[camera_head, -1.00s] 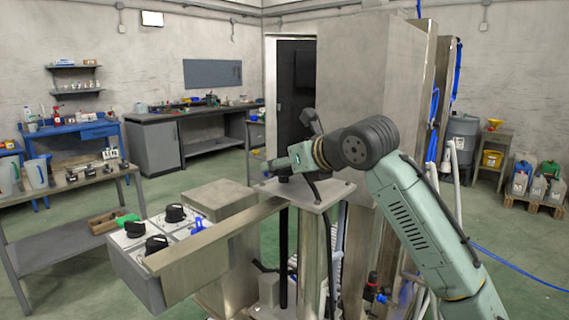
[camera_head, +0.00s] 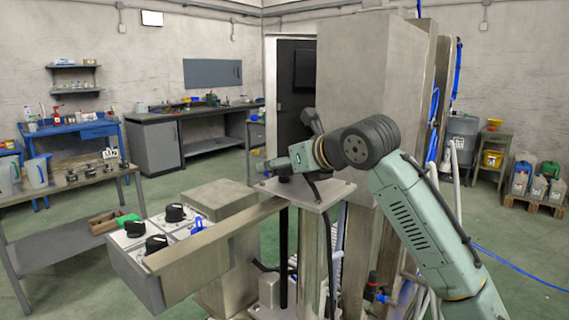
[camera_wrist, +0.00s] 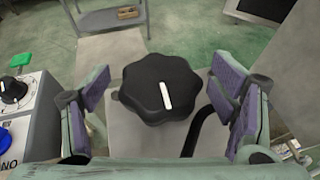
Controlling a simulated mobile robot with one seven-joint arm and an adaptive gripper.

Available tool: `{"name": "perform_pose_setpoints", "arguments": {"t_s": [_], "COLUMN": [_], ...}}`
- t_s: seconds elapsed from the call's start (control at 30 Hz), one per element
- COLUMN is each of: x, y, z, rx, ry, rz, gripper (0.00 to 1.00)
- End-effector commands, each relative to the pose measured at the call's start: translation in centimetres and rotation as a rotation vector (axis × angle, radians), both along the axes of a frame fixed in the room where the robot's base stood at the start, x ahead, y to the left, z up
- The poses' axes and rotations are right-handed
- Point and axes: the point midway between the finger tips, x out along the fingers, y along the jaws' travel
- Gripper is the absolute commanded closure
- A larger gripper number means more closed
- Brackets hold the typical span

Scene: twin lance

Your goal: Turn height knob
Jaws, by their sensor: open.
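The black lobed knob (camera_wrist: 160,92), with a white pointer line on top, sits in the middle of the wrist view above a grey metal plate (camera_wrist: 140,138). My gripper (camera_wrist: 159,85) is open, with a purple-padded finger on each side of the knob. Gaps show between the pads and the knob, so it is not gripped. In the head view, my gripper (camera_head: 275,165) is low over the plate (camera_head: 318,194) on top of the metal column. The knob is mostly hidden there by my gripper.
A control box (camera_head: 138,278) with black dial knobs (camera_head: 174,212) and a blue button (camera_head: 197,225) stands to the left. A long metal bar (camera_head: 215,236) runs beside it to the plate. A tall metal cabinet (camera_head: 365,90) rises close behind my arm. A black cable passes near the knob.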

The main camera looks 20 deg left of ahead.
Motion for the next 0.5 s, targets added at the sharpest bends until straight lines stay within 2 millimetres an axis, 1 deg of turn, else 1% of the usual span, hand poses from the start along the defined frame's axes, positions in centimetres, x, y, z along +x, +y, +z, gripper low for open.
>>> {"name": "perform_pose_setpoints", "arguments": {"t_s": [0.17,0.4,0.5], "x": [-1.3,-4.1,-5.0], "y": [-1.9,-5.8,-7.1], "z": [1.0,3.0,3.6], "rx": [0.002,0.002,0.0], "ry": [-0.001,-0.001,-0.001], "rz": [-0.001,-0.002,-0.002], "gripper": [0.21,0.21,0.21]}}
